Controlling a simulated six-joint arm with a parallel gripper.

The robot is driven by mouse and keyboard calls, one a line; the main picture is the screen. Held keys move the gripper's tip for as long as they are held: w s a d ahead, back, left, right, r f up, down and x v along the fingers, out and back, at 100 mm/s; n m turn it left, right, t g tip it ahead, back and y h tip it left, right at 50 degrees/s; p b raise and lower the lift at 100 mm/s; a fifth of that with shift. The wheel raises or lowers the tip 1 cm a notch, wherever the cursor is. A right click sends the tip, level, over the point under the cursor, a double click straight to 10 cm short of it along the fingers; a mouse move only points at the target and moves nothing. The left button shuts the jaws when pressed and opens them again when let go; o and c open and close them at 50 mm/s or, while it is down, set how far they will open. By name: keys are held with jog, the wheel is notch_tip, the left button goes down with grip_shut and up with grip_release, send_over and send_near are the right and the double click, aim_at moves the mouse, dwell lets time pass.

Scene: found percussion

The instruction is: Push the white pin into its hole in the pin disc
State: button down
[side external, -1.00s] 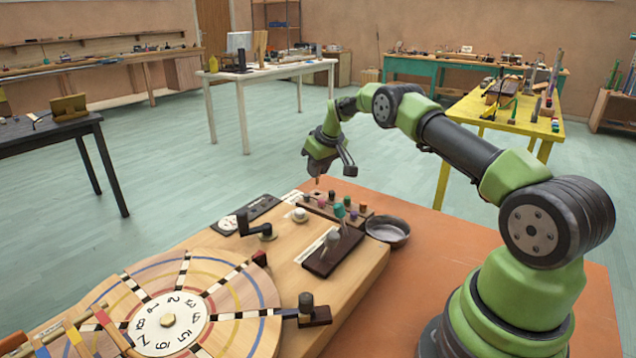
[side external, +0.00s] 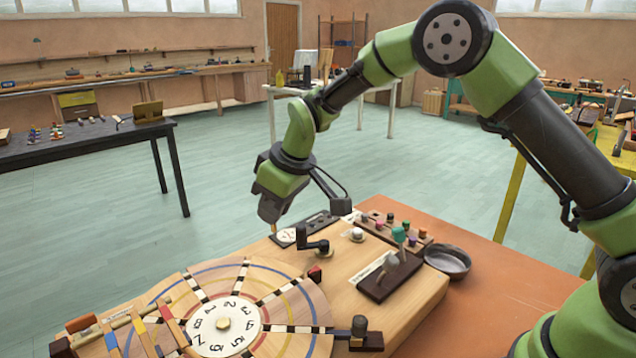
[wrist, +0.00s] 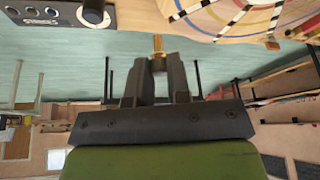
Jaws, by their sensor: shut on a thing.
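My gripper (side external: 269,212) is shut on a pin (wrist: 158,42), whose tan or brass-coloured shank points away from the fingertips (wrist: 158,64). The rest of the pin is hidden between the fingers, so no white shows. Its tip also shows in the side view (side external: 274,229), near the far edge of the wooden board. The round wooden pin disc (side external: 258,286), with coloured rings, black-and-white spokes and a numbered hub (side external: 222,325), lies at the lower left in the side view. In the wrist view the disc (wrist: 228,14) is at the top right. I cannot make out the white pin's hole.
A black panel with a white dial (side external: 286,237) is beside my gripper. A black crank (side external: 312,243) stands near it. A rack of coloured pins (side external: 392,228), a dark block with a lever (side external: 380,285) and a metal bowl (side external: 447,262) are to the right.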

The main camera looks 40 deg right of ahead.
jog(key=n, duration=0.2)
send_over(255, 302)
jog(key=s, duration=0.1)
jog(key=shift+d+r+y, duration=0.3)
jog(key=shift+d+y, duration=0.05)
jog(key=shift+y, duration=0.05)
jog(key=shift+g, duration=0.3)
jog(key=shift+f, duration=2.95)
jog(key=shift+f, duration=1.55)
jog(key=c, duration=1)
grip_release()
jog(key=shift+r, duration=0.1)
